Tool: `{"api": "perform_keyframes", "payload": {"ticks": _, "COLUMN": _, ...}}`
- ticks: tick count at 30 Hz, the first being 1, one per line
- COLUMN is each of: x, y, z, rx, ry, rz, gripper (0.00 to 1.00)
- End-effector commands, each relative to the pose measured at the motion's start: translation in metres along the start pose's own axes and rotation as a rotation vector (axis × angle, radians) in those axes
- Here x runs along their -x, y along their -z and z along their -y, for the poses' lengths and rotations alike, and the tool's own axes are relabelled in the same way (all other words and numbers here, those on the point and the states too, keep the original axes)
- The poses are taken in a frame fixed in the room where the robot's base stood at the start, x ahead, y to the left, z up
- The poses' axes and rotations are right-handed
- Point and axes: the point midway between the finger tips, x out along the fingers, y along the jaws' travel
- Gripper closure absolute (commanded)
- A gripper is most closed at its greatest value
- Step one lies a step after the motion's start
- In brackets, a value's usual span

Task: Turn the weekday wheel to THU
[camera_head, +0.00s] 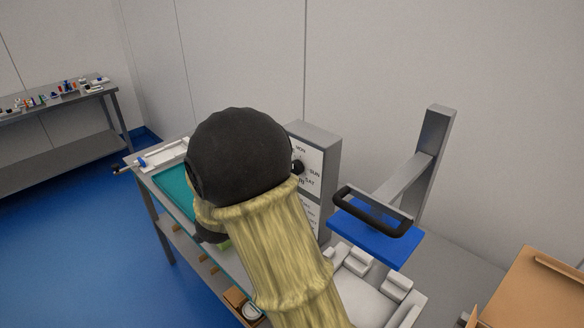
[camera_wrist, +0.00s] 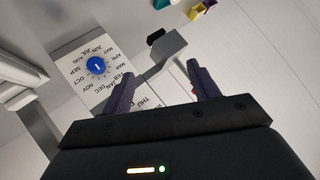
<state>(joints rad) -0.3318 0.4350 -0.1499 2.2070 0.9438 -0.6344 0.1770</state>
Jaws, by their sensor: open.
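The weekday wheel (camera_head: 308,182) is a white dial with black lettering on the front of a grey box. In the head view MON, SUN and SAT can be read; my arm covers its left part. A small black knob (camera_head: 298,167) shows at the edge of my arm. In the wrist view a strip of the dial with THU (camera_wrist: 147,103) shows between my fingers; the rest is hidden behind the gripper body.
A month dial with a blue knob (camera_wrist: 96,66) is beside the weekday dial. A blue plate (camera_head: 350,232) with a black handle (camera_head: 372,210) is close on the right, by a grey post (camera_head: 436,150). A cardboard box (camera_head: 530,295) stands at lower right.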

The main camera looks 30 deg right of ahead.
Motion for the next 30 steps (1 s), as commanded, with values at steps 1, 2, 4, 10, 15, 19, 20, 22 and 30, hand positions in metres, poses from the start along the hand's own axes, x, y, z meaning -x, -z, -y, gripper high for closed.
{"api": "perform_keyframes", "payload": {"ticks": 1, "x": -0.005, "y": 0.005, "z": 0.005, "rx": -0.051, "ry": -0.022, "rz": -0.082, "gripper": 0.4}}
{"api": "perform_keyframes", "payload": {"ticks": 2, "x": -0.008, "y": 0.009, "z": 0.006, "rx": -0.086, "ry": -0.038, "rz": -0.138, "gripper": 0.4}}
{"api": "perform_keyframes", "payload": {"ticks": 4, "x": -0.01, "y": 0.019, "z": 0.006, "rx": -0.159, "ry": -0.077, "rz": -0.272, "gripper": 0.4}}
{"api": "perform_keyframes", "payload": {"ticks": 10, "x": 0.009, "y": 0.031, "z": -0.004, "rx": -0.316, "ry": -0.193, "rz": -0.652, "gripper": 0.4}}
{"api": "perform_keyframes", "payload": {"ticks": 15, "x": 0.031, "y": 0.029, "z": -0.012, "rx": -0.371, "ry": -0.254, "rz": -0.847, "gripper": 0.4}}
{"api": "perform_keyframes", "payload": {"ticks": 19, "x": 0.036, "y": 0.028, "z": -0.014, "rx": -0.382, "ry": -0.268, "rz": -0.883, "gripper": 0.4}}
{"api": "perform_keyframes", "payload": {"ticks": 20, "x": 0.036, "y": 0.028, "z": -0.014, "rx": -0.382, "ry": -0.268, "rz": -0.884, "gripper": 0.4}}
{"api": "perform_keyframes", "payload": {"ticks": 22, "x": 0.035, "y": 0.028, "z": -0.014, "rx": -0.382, "ry": -0.268, "rz": -0.882, "gripper": 0.4}}
{"api": "perform_keyframes", "payload": {"ticks": 30, "x": 0.033, "y": 0.033, "z": -0.016, "rx": -0.38, "ry": -0.268, "rz": -0.881, "gripper": 0.4}}
